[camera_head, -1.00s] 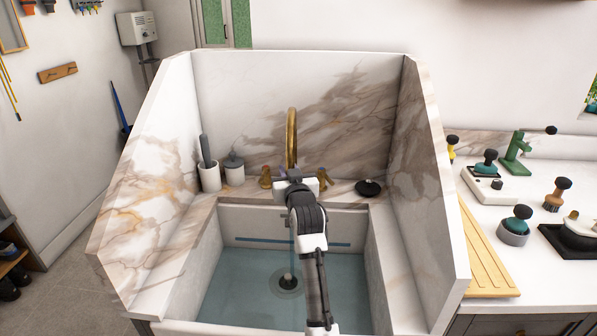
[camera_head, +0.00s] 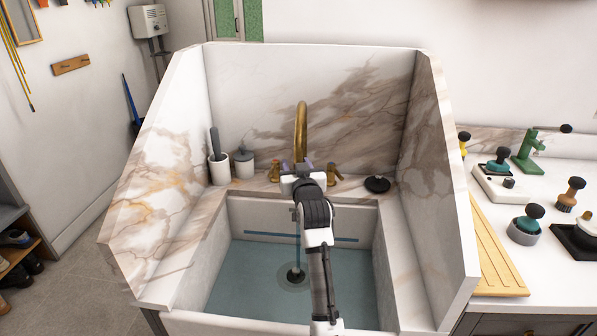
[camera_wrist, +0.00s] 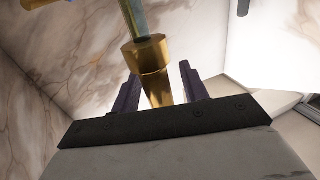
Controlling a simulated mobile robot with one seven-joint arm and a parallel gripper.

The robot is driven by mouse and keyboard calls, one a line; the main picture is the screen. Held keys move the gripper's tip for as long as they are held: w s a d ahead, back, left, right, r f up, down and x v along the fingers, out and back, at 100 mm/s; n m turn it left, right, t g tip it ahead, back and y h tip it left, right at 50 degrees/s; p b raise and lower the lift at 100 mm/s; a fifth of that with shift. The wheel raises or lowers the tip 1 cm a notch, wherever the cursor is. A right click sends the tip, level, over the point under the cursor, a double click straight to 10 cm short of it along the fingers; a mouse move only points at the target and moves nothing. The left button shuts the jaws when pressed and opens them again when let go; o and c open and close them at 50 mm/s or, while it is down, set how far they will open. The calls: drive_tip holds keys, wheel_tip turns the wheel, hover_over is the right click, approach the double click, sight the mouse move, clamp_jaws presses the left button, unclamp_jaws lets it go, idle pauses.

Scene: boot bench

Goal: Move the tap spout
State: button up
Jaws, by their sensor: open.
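The tap spout (camera_head: 301,130) is a tall gold gooseneck at the back of the sink, near the marble back panel. A thin stream of water falls from it into the basin. My gripper (camera_head: 297,166) is in front of the spout, its purple fingers open. In the wrist view the spout's gold end (camera_wrist: 150,55) with its wider collar lies between the two open fingers of my gripper (camera_wrist: 159,82). I see gaps beside the fingers, and no grip. A gold tap handle (camera_head: 274,171) stands left of the spout and another gold handle (camera_head: 334,171) stands right.
Marble side walls close in the sink (camera_head: 232,262) left and right. A white cup with a grey-handled brush (camera_head: 219,171) and a lidded jar (camera_head: 244,164) stand on the left ledge; a black round stopper (camera_head: 377,184) lies right. A wooden board (camera_head: 495,260) lies on the right-hand counter.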

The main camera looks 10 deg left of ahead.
drive_tip(key=b+v, duration=0.3)
drive_tip(key=v, duration=1)
drive_tip(key=shift+s+b, duration=0.35)
drive_tip(key=shift+s, duration=0.05)
